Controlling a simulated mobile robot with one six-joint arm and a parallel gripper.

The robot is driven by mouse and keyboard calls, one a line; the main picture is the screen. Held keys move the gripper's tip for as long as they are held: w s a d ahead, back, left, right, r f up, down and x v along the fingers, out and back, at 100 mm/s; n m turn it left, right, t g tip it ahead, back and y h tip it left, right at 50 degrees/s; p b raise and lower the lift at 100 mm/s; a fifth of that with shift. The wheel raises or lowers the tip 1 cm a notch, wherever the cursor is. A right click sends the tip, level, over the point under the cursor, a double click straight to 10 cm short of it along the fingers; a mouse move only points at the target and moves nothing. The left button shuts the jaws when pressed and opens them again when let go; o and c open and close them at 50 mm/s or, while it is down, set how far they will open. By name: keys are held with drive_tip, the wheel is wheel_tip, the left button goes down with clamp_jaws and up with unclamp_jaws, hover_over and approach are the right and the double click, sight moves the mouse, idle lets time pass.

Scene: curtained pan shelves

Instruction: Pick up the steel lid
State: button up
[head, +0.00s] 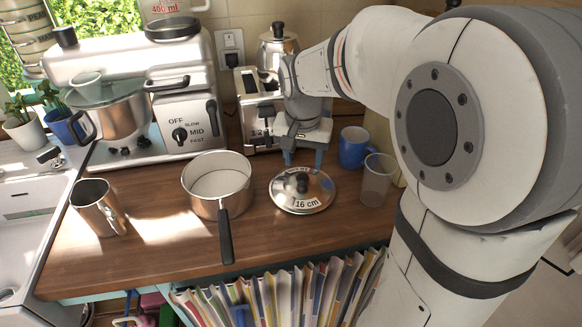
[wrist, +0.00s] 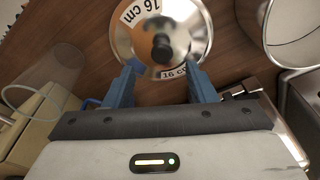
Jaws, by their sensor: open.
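The steel lid (head: 302,190) lies on the wooden counter, right of the steel pan. It is round and shiny, with a black knob and a "16 cm" marking. In the wrist view the lid (wrist: 160,38) is at the top middle, its black knob between the lines of the fingers and beyond their tips. My gripper (head: 303,158) is open and empty, with blue fingers pointing down just behind the lid. In the wrist view my gripper (wrist: 162,72) has its two fingertips apart near the lid's edge; whether they touch it I cannot tell.
A steel pan (head: 217,185) with a black handle stands left of the lid. A blue mug (head: 354,147) and a clear cup (head: 377,180) stand to the right. A toaster (head: 258,110) is behind. A steel cup (head: 99,207) stands at left, with bare counter between it and the pan.

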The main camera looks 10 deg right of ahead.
sight(302, 177)
drive_tip(key=f, duration=0.3)
drive_tip(key=w+f, duration=0.1)
drive_tip(key=f, duration=0.2)
drive_tip(key=shift+w+d+f, duration=0.15)
clamp_jaws()
idle(0.3)
